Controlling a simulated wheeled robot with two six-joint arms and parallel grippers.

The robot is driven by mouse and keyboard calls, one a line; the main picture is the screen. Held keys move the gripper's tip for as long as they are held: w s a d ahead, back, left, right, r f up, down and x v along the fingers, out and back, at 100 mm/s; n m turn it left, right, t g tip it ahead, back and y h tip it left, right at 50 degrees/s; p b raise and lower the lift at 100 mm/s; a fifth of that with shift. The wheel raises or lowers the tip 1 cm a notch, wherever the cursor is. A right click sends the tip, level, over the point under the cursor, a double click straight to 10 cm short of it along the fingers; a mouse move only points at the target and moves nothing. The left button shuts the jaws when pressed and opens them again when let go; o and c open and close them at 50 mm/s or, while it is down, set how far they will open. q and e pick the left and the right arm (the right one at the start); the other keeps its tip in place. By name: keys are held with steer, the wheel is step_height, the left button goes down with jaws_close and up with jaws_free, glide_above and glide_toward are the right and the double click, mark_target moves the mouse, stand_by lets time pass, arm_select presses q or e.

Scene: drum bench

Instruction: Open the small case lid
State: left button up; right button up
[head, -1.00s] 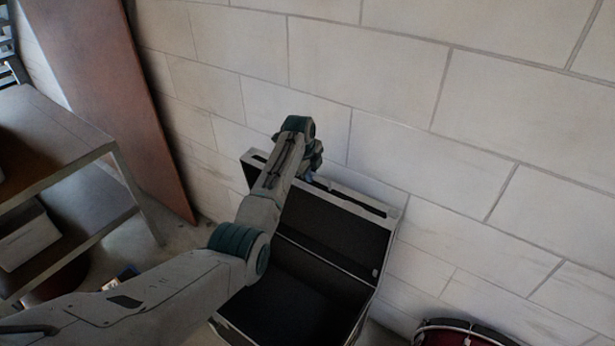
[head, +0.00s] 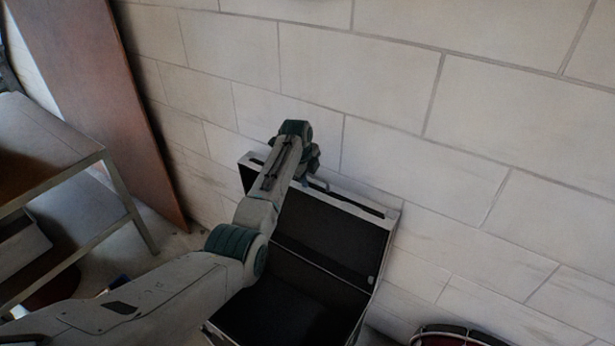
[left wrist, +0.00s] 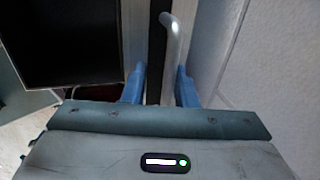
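The small case (head: 338,333) stands on the floor against the wall, black inside with a pale metal rim. Its lid (head: 345,240) is raised, tilted back close to the wall, and the interior is visible. My left arm reaches over the case, hiding its left part. My left gripper is at the lid's upper edge, mostly hidden by the wrist in the head view. In the left wrist view the gripper's blue fingers (left wrist: 160,88) are apart, with the grey handle (left wrist: 173,42) running between them and a visible gap beside it. My right gripper is not in view.
A block wall (head: 470,130) stands close behind the lid. A metal-framed bench (head: 95,158) is at the left, with a brown panel (head: 105,90) leaning behind it. A red drum (head: 455,335) sits at the lower right, near the case.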

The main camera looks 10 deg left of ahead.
arm_select(q)
steer(key=shift+r, duration=0.1)
